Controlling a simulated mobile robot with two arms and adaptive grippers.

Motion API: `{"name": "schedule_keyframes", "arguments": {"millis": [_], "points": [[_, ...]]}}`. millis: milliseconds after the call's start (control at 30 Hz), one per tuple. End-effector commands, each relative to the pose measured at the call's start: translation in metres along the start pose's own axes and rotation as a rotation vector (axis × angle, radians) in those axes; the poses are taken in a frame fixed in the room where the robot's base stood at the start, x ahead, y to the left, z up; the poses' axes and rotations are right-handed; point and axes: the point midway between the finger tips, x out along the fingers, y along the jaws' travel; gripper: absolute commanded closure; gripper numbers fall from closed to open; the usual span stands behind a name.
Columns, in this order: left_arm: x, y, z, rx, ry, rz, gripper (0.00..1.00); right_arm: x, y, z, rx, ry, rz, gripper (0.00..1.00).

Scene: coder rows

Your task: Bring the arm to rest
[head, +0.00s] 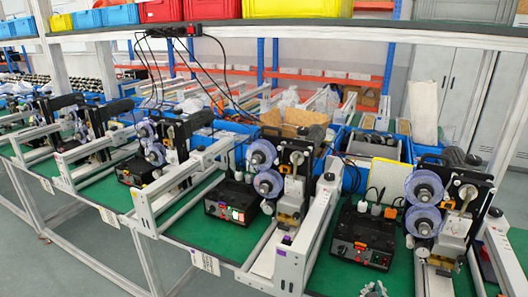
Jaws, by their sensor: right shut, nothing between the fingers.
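My right gripper (375,289) shows only as small grey fingertips at the bottom edge, right of the middle. It is shut and empty, in front of the nearest black control box (362,238). The rest of my right arm is below the picture. My left gripper and left arm are not in view.
A row of coder machines stands on a green-topped bench (193,225). The nearest has blue-rimmed reels (423,187) at the right. Blue bins (235,127) stand behind, and an overhead shelf (300,27) carries coloured crates (297,8). Floor shows at lower left.

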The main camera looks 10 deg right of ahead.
Motion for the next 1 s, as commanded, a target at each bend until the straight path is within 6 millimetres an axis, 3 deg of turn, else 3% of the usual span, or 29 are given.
{"name": "schedule_keyframes", "arguments": {"millis": [233, 400, 500, 700, 1000], "points": [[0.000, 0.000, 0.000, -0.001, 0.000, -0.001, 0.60, -0.061, -0.037, -0.040, 0.825, 0.231, -0.188, 1.00], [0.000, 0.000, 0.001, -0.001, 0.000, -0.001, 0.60, -0.124, -0.045, -0.073, 1.407, 0.408, -0.443, 1.00], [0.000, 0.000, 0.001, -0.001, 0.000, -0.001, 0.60, -0.156, -0.046, -0.086, 1.625, 0.474, -0.594, 1.00], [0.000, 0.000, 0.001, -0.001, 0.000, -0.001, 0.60, -0.207, -0.044, -0.101, 1.887, 0.548, -0.852, 1.00], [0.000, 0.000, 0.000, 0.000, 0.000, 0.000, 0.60, -0.274, -0.042, -0.109, 2.104, 0.588, -1.215, 1.00]]}}
